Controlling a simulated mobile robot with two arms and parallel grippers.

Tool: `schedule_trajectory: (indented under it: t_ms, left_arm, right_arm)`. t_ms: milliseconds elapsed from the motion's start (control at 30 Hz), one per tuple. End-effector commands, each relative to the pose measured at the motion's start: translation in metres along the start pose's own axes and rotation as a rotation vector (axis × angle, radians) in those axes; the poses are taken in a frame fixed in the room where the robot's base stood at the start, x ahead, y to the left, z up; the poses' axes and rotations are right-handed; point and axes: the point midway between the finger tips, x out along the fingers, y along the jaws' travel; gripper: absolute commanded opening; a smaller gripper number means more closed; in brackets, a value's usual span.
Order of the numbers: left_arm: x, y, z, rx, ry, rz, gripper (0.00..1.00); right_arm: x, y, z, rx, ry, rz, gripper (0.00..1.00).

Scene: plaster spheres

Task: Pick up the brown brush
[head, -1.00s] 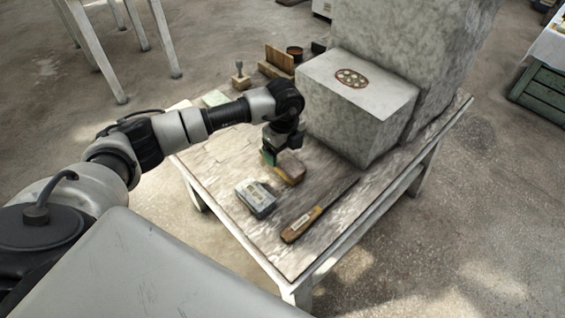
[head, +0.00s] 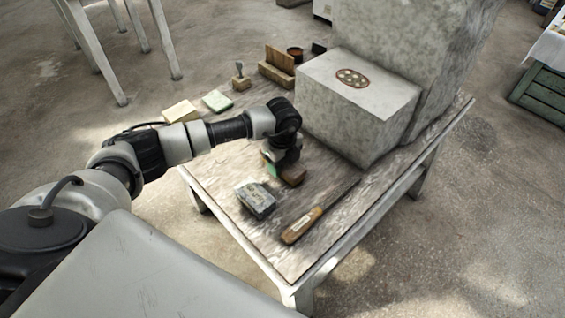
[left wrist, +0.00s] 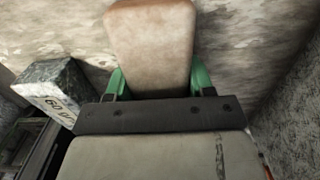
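The brown brush (head: 294,177) lies on the worktable (head: 222,165), partly hidden by my left gripper in the head view. In the left wrist view the brush (left wrist: 150,40) shows as a tan, rounded block reaching between the green fingers. My left gripper (head: 281,171) is low over the brush and points down. Its fingers (left wrist: 157,82) stand apart on either side of the brush, and it looks open; contact is hard to make out. My right gripper is not in view.
A grey block marked with a number (head: 256,198) lies close by, also at left in the wrist view (left wrist: 50,90). A wooden-handled tool (head: 302,226) lies near the front edge. A large stone block (head: 360,105) stands behind. Sponges (head: 181,111) and small items sit farther back.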

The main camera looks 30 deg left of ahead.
Motion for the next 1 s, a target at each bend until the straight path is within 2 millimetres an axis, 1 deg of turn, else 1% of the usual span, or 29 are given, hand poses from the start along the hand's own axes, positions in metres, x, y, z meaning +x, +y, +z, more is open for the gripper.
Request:
schedule_trajectory:
  t_ms: [33,100,333,433,533,567,600,667,700,767,1000]
  left_arm:
    - [0.000,0.000,0.000,0.000,0.000,0.000,0.34]
    - [-0.001,0.000,0.000,0.000,0.000,-0.001,0.26]
    - [-0.001,0.000,0.000,0.000,0.000,-0.001,0.26]
    - [-0.006,-0.001,0.000,0.000,0.000,-0.002,0.26]
    - [-0.015,-0.001,0.000,0.000,-0.001,-0.002,0.26]
    - [-0.019,-0.001,0.000,0.001,0.000,-0.003,0.26]
    - [-0.025,-0.001,0.000,0.001,0.000,-0.004,0.26]
    - [-0.036,-0.001,0.000,0.001,0.000,-0.004,0.26]
    - [-0.045,-0.001,0.000,0.001,0.000,-0.005,0.26]
    - [-0.051,0.007,-0.012,0.007,0.002,-0.001,0.26]
    - [-0.083,0.035,-0.059,0.006,0.002,-0.003,0.26]
  right_arm:
    - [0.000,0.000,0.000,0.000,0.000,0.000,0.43]
    - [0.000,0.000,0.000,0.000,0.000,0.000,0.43]
    - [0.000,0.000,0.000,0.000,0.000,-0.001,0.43]
    - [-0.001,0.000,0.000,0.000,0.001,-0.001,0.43]
    - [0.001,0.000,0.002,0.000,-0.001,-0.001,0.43]
    - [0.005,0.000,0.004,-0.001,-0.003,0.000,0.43]
    - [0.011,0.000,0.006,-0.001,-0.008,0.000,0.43]
    - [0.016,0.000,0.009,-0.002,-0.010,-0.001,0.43]
    - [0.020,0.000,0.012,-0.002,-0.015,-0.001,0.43]
    - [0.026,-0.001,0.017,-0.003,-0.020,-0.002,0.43]
    - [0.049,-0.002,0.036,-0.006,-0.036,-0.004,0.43]
